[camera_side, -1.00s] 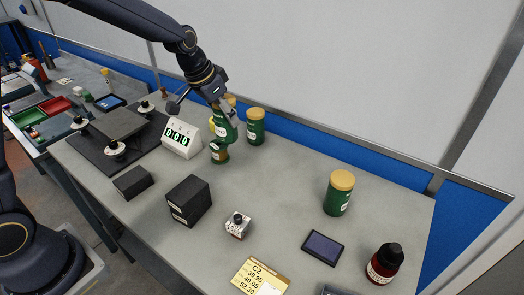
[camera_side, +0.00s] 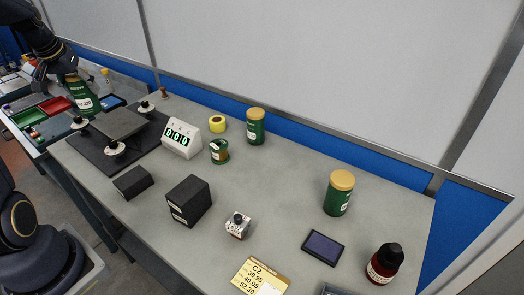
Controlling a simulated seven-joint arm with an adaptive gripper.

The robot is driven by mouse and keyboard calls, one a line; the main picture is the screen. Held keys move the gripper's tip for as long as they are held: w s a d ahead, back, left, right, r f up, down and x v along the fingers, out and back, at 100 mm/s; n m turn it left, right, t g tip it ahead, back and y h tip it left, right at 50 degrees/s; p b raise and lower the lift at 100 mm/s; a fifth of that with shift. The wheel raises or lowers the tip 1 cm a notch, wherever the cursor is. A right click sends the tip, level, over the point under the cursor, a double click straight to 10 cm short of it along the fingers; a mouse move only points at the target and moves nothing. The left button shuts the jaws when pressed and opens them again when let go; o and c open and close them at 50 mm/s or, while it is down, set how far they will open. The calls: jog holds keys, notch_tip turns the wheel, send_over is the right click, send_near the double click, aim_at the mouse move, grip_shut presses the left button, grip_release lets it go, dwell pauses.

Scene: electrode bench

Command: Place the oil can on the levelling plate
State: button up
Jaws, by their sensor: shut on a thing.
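My gripper (camera_side: 73,80) is at the upper left in the side view, shut around the upper part of a green can with a pale label, which I take to be the oil can (camera_side: 83,98). The can is held slightly tilted, up and left of the levelling plate in the picture. Its height above the surfaces is hard to tell. The levelling plate (camera_side: 120,124) is a grey slab with several white-and-black levelling knobs around it, on a dark base (camera_side: 88,152). Its top is bare. The gripper's fingers are small and partly dark against the background.
A digital readout (camera_side: 181,138) showing 000 stands right of the plate. Beyond it are a small green tin (camera_side: 219,152), a yellow roll (camera_side: 217,124) and a green canister (camera_side: 256,127). Black blocks (camera_side: 189,200) (camera_side: 133,182) stand in front. A side bench holds red and green trays (camera_side: 55,106).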

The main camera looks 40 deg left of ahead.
jog(key=shift+w+a+f, duration=1.35)
jog(key=shift+w+f, duration=0.3)
jog(key=shift+f, duration=0.4)
jog(key=shift+w+a+f, duration=1.35)
jog(key=shift+w+f, duration=0.3)
jog(key=shift+f, duration=0.45)
jog(key=shift+w+a+f, duration=1.35)
jog(key=shift+w+f, duration=0.3)
jog(key=shift+f, duration=0.4)
jog(key=shift+f, duration=0.1)
jog(key=o, duration=1.5)
jog(key=shift+f, duration=0.1)
jog(key=shift+o, duration=0.2)
